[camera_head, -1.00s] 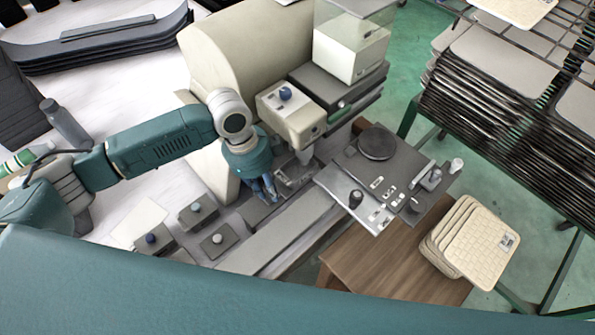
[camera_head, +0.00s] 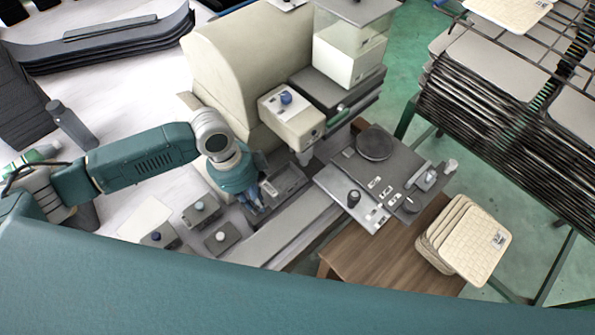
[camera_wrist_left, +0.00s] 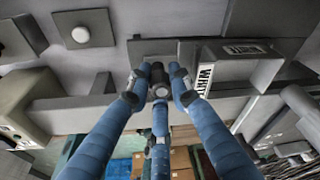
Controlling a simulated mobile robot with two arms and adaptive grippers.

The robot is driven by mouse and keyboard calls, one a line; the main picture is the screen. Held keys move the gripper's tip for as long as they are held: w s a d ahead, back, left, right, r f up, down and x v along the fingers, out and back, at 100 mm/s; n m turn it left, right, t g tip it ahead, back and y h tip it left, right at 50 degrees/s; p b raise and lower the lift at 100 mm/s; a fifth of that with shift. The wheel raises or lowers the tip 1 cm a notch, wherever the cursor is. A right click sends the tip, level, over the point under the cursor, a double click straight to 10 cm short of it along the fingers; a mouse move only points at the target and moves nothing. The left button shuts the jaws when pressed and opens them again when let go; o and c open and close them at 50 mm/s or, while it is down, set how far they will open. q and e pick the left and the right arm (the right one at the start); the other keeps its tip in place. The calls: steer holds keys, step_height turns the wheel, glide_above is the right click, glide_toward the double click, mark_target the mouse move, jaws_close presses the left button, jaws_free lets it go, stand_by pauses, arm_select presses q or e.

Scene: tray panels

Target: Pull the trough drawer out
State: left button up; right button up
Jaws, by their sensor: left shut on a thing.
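The grey trough drawer (camera_head: 286,181) sits under the head of the cream machine (camera_head: 235,70) in the head view. Part of it sticks out toward the lower left. My left gripper (camera_head: 256,207) is at its near end, fingers pointing down. In the left wrist view, the blue fingers of my left gripper (camera_wrist_left: 160,86) close around a small dark knob (camera_wrist_left: 158,70) on the drawer's front. The drawer (camera_wrist_left: 185,48) shows there with a white-lettered compartment beside the knob. The fingers partly hide the knob. My right gripper is not in view.
Small button boxes (camera_head: 222,238) stand left of the gripper. A grey plate with knobs and a round disc (camera_head: 374,143) lies to the right. A wooden table (camera_head: 385,250) with a stack of cream panels (camera_head: 473,240) stands at the lower right.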

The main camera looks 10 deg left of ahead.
arm_select(q)
steer(key=shift+a, duration=0.25)
steer(key=shift+s+a+p, duration=0.5)
steer(key=shift+s+p, duration=0.1)
steer(key=shift+s, duration=0.15)
steer(key=shift+s+a+p, duration=0.75)
steer(key=shift+s+a, duration=0.25)
steer(key=shift+s, duration=0.2)
steer(key=o, duration=0.7)
steer(key=shift+o, duration=0.4)
